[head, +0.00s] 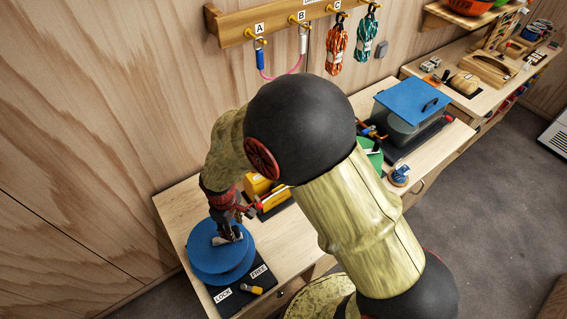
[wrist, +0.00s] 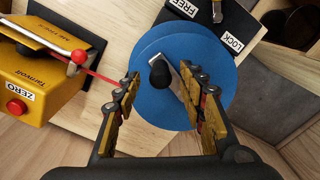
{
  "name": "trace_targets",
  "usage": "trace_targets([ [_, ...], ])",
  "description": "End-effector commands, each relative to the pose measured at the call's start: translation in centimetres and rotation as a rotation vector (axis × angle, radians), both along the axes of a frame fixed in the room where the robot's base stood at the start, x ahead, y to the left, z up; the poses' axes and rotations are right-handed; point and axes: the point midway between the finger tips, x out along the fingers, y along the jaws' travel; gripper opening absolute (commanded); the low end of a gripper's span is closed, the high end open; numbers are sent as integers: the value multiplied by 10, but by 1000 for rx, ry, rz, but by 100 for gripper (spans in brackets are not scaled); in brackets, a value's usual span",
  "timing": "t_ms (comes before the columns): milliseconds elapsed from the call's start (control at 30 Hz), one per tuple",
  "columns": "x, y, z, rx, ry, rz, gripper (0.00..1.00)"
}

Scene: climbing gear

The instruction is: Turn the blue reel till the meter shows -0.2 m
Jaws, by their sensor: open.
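The blue reel (head: 219,258) sits on a dark base at the near left of the bench. In the wrist view the reel (wrist: 157,97) has a metal crank arm with a black knob (wrist: 159,72). My gripper (wrist: 165,90) is open above the reel, one finger on each side of the knob and crank. In the head view my gripper (head: 232,236) is low over the reel. The yellow meter box (wrist: 35,85) stands beside the reel, with a red ZERO button; its display is not readable. A red line runs from its guide toward the reel.
The reel base (head: 236,300) carries LOCK and FREE labels and a yellow-handled lever (head: 251,289). A hook rail (head: 237,26) with hanging ropes is on the wall. A blue-lidded box (head: 412,98) stands farther right. My arm hides much of the bench's middle.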

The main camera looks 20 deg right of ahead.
Motion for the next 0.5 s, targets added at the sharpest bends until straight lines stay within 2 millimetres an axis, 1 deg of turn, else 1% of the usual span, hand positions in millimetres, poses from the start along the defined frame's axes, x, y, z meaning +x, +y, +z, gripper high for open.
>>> trace_targets([
  [33, 1, 1, 10, 2, -4, 0, 41],
  [300, 1, 1, 65, 2, -5, 0, 41],
  [400, 1, 1, 81, 2, -3, 0, 41],
  [500, 1, 1, 92, 1, -2, 0, 41],
])
